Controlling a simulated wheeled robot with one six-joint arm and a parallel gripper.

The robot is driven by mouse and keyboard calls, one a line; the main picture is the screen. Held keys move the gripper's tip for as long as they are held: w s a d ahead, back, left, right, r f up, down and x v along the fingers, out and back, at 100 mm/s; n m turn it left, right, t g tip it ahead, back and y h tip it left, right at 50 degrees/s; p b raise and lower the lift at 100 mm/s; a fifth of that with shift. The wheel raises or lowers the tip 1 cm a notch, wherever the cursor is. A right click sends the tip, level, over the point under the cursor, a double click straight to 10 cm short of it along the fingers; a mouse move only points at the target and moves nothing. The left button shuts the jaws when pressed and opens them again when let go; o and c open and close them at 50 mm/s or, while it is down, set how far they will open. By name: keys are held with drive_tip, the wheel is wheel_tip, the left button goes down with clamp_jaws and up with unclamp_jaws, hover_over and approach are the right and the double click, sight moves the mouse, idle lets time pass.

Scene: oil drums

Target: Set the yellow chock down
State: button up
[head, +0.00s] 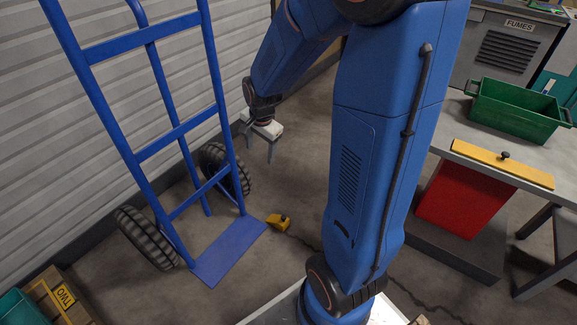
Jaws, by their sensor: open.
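The yellow chock (277,221) is a small yellow block with a dark top part. It rests on the floor just right of the blue hand truck's toe plate, apart from it. My gripper (258,148) is open, pointing down, with nothing seen between its fingers. In the picture it is above and slightly left of the chock, clear of it. How high the fingertips are above the floor is hard to tell.
The blue hand truck (231,250) with black wheels stands at left by the corrugated wall. A dark cord (306,243) lies on the floor near the chock. At right, a bench holds a green bin (515,123) and a yellow plate (500,165). A crate (57,298) is bottom left.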

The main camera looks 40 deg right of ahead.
drive_tip(key=s+a+r+n, duration=0.2)
drive_tip(key=s+r+n, duration=0.3)
drive_tip(key=s, duration=0.3)
drive_tip(key=s+a+r+n+t, duration=0.1)
drive_tip(key=s+r+n, duration=0.3)
drive_tip(key=s, duration=0.4)
drive_tip(key=s+a+r+n+t, duration=0.1)
drive_tip(key=s+a+r+n, duration=0.2)
drive_tip(key=s, duration=0.6)
wheel_tip(320, 180, up, 4)
drive_tip(key=n, duration=0.2)
drive_tip(key=shift+f+n, duration=0.15)
drive_tip(key=shift+n, duration=0.15)
